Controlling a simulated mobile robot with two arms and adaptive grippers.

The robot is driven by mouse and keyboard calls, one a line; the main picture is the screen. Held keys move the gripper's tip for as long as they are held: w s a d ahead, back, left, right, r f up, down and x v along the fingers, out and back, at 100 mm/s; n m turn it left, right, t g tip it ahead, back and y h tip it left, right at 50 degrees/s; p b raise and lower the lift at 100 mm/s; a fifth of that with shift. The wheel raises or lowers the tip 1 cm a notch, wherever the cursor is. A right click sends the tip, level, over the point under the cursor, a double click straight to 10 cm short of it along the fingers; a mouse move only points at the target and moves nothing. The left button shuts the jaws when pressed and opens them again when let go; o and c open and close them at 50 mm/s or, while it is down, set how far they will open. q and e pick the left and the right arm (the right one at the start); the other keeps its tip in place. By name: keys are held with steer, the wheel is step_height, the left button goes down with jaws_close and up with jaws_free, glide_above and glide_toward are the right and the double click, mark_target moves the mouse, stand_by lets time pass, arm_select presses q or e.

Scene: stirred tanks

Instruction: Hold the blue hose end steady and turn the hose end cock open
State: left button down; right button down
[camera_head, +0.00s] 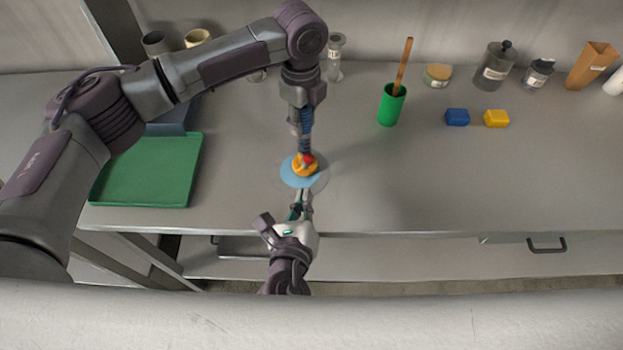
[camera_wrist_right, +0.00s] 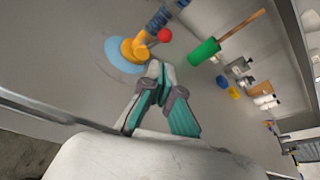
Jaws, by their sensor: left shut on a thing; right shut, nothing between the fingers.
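The blue hose end (camera_head: 306,120) stands upright near the front of the bench, above an orange-yellow cock (camera_head: 300,169) with a red knob (camera_head: 308,158). A round light-blue disc (camera_head: 287,178) lies under it. My left gripper (camera_head: 301,108) comes down from above and is shut on the blue hose end. In the right wrist view the hose (camera_wrist_right: 158,20), the cock (camera_wrist_right: 134,48) and the red ball knob (camera_wrist_right: 165,35) show beyond my fingers. My right gripper (camera_head: 305,192) is shut and empty just in front of the cock, apart from the knob; its fingertips (camera_wrist_right: 156,68) meet.
A green tray (camera_head: 150,170) lies at the left. A green cup (camera_head: 391,106) with a wooden stick stands right of the hose, with blue (camera_head: 457,117) and yellow (camera_head: 496,118) blocks beyond. Jars and bottles line the back. The bench right of the disc is clear.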

mark_target(307, 162)
steer(key=shift+s+a+r, duration=0.1)
steer(key=shift+s+a, duration=0.05)
steer(key=shift+s, duration=0.35)
steer(key=c, duration=1.4)
jaws_free()
steer(key=shift+o, duration=1.2)
steer(key=shift+m+t, duration=0.3)
steer(key=shift+m, duration=0.1)
steer(key=w+m+t, duration=0.1)
steer(key=w, duration=0.3)
steer(key=w+f+m+t+y, duration=0.1)
steer(key=w+m, duration=0.1)
steer(key=w, duration=0.2)
steer(key=w+f+m+t+y, duration=0.1)
steer(key=w, duration=0.2)
steer(key=shift+w+d+m, duration=0.3)
steer(key=shift+w+d, duration=0.1)
steer(key=shift+c, duration=0.2)
